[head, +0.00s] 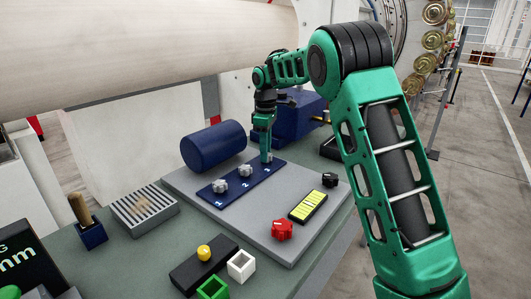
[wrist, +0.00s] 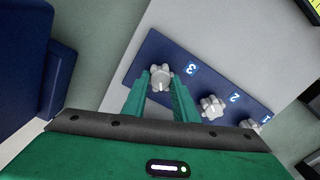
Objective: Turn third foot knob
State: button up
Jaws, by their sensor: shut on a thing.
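A blue strip (head: 211,194) on the grey panel bears three pale star-shaped knobs marked 1, 2 and 3. Knob 1 (head: 220,186) and knob 2 (head: 245,170) stand free. My gripper (head: 266,158) points down at the far end of the strip, over knob 3, and mostly hides it in the head view. In the wrist view my gripper (wrist: 161,80) has its two green fingers on either side of knob 3 (wrist: 160,76), shut on it. Knob 2 (wrist: 212,106) and knob 1 (wrist: 250,125) show beside it in the wrist view.
A dark blue cylinder (head: 213,147) lies behind the strip. On the panel are a red knob (head: 282,230), a yellow display (head: 308,206) and a black knob (head: 330,180). A slotted grey block (head: 145,208) and a yellow button (head: 204,253) stand nearer.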

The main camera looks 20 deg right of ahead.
jog(key=shift+w+d+r+n, duration=0.1)
jog(key=shift+d+n, duration=0.1)
jog(key=shift+n, duration=0.85)
jog(key=shift+w+d+r+n, duration=0.1)
jog(key=shift+d+n, duration=0.1)
jog(key=shift+n, duration=0.85)
jog(key=shift+a, duration=0.2)
jog(key=o, duration=0.9)
jog(key=shift+f, duration=0.1)
jog(key=shift+o, duration=0.8)
jog(key=shift+a, duration=0.1)
notch_tip(320, 180, up, 11)
jog(key=shift+f, duration=0.2)
